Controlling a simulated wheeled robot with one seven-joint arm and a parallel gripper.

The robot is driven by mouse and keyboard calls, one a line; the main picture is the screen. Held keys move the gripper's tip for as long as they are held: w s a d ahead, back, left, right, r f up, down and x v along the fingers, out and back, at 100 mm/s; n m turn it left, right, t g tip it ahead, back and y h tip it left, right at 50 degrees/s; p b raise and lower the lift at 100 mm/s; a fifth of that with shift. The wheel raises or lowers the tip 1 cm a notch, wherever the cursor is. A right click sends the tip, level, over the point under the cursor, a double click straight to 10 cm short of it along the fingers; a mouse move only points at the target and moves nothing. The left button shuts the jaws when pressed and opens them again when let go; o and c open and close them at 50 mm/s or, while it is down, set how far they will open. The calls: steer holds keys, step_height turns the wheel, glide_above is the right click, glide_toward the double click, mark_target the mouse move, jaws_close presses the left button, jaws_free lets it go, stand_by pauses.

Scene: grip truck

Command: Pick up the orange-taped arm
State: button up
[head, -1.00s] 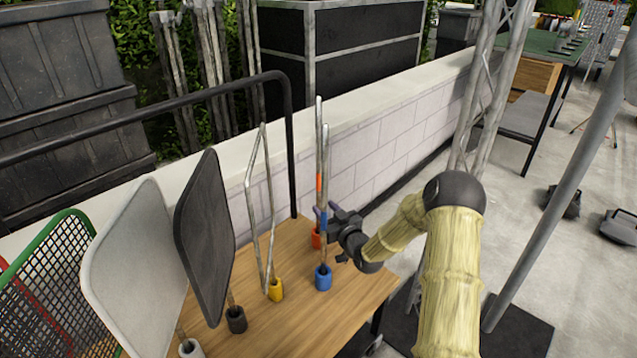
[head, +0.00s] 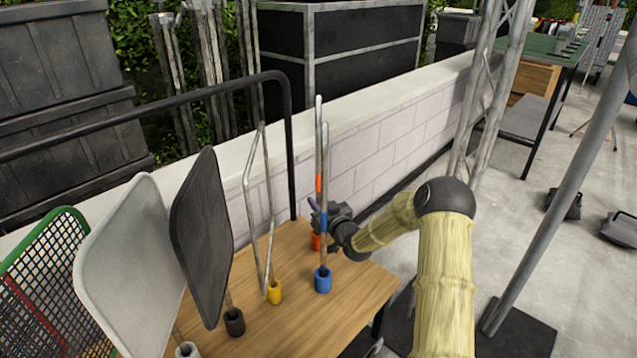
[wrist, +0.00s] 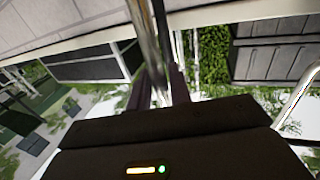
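The orange-taped arm (head: 319,184) is a thin upright metal rod with an orange band, standing at an orange-red cup (head: 315,241) on the wooden top. A similar rod with blue tape (head: 323,222) stands just in front of it in a blue cup (head: 322,280). My gripper (head: 318,211) reaches in from the right at tape height, partly hidden behind the blue-taped rod. In the wrist view, the dark purple fingers (wrist: 160,92) are apart, with a metal rod (wrist: 148,45) running between them. I cannot tell whether they press on it.
A bent metal frame in a yellow cup (head: 274,291), a black panel (head: 203,235) and a white panel (head: 135,270) stand to the left on the wooden top (head: 290,325). A black rail (head: 200,97) runs behind. A low white wall (head: 380,150) lies beyond.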

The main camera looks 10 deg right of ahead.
mark_target(318, 148)
jaws_close()
steer(key=shift+r, duration=0.1)
step_height(318, 148, up, 18)
steer(key=p, duration=0.5)
stand_by(0.3)
